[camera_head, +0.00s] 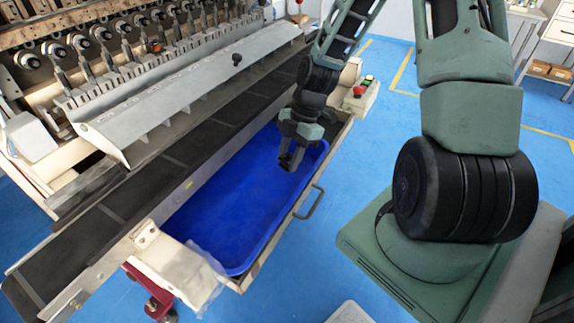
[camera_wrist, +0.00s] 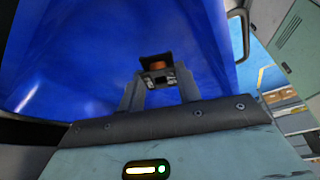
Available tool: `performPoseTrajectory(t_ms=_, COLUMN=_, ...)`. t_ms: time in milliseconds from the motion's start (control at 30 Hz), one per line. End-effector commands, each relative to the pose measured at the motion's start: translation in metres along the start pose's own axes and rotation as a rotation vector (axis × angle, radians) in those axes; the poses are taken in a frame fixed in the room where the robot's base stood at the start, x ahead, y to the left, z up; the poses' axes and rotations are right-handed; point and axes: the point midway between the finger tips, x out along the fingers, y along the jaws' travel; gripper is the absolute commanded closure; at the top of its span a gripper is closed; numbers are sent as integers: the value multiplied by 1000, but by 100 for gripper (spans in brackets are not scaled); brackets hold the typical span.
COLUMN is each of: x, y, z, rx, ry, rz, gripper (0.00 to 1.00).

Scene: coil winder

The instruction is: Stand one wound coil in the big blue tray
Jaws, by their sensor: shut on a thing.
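The big blue tray (camera_head: 215,215) lies long and deep beside the conveyor in the head view, and its blue floor and wall fill much of the wrist view (camera_wrist: 75,60). My gripper (camera_head: 290,163) hangs over the far part of the tray, pointing down. In the wrist view, my gripper (camera_wrist: 160,84) is shut on a small wound coil (camera_wrist: 157,66) with a dark frame and a copper-brown middle. The coil is hard to make out in the head view. I cannot tell whether the coil touches the tray floor. No other coil shows in the tray.
A dark conveyor belt (camera_head: 165,150) runs along the tray's left side, below the winding machine (camera_head: 130,45). A control box with a red button (camera_head: 359,91) stands at the far end. A handle (camera_head: 310,202) sticks out on the right. Clear plastic (camera_head: 195,272) hangs at the near corner.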

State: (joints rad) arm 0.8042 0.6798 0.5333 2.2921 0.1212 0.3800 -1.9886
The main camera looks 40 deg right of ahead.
Motion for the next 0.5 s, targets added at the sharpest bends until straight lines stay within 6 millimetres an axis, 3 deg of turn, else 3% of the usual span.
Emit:
performPoseTrajectory(t_ms=200, x=27, y=0, z=10, rx=1, ry=2, rz=-3, gripper=88)
performPoseTrajectory(t_ms=500, x=29, y=0, z=12, rx=2, ry=1, rz=0, gripper=88)
